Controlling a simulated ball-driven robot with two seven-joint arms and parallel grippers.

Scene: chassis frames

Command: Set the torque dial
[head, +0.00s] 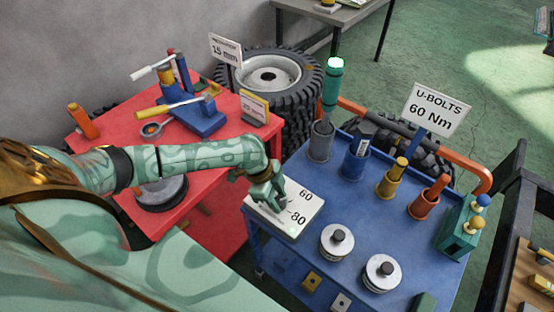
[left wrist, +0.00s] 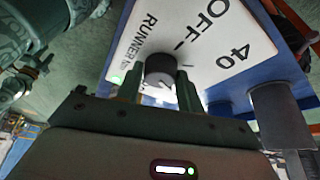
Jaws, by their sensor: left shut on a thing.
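The torque dial is a white plate (head: 308,207) with a dark round knob, at the near left corner of the blue table. In the head view "60" and "80" show; the left wrist view shows "OFF", "40" and "RUNNER" on the plate (left wrist: 205,62). My left gripper (head: 270,194) is over the plate and hides most of the knob. In the left wrist view the left gripper (left wrist: 158,84) is shut on the knob (left wrist: 160,68), one finger on each side. I cannot tell which mark the knob points to. My right gripper is in neither view.
A sign (head: 436,110) reads "U-BOLTS 60 Nm". A red table (head: 225,150) with tools stands left.

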